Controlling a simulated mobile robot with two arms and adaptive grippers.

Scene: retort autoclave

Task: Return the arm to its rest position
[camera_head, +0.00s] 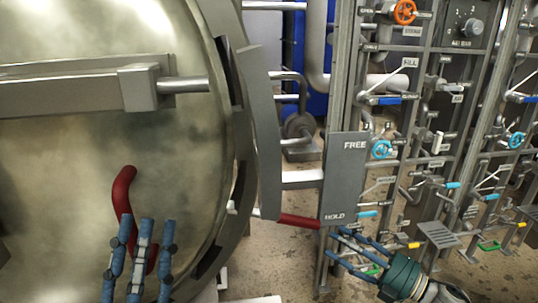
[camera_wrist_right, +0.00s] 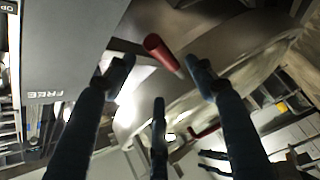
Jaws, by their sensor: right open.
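My right gripper (camera_head: 345,245) is open, its fingers pointing left just below the red lever grip (camera_head: 299,221) at the HOLD end of the grey FREE/HOLD plate (camera_head: 347,170). In the right wrist view, the fingers of my right gripper (camera_wrist_right: 160,75) are spread and empty. The red grip (camera_wrist_right: 163,50) is ahead of them, between the two upper fingertips. My left gripper (camera_head: 147,225) has its fingers apart in front of the round metal door (camera_head: 70,180). The curved red door handle (camera_head: 122,190) is partly hidden behind them; I see no grasp on it.
A rack of pipes and valves fills the right side, with an orange handwheel (camera_head: 404,12), blue handwheels (camera_head: 381,149) and coloured levers. A grey step-like bracket (camera_head: 438,235) is near my right wrist. Some bare floor (camera_head: 260,255) shows between door and rack.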

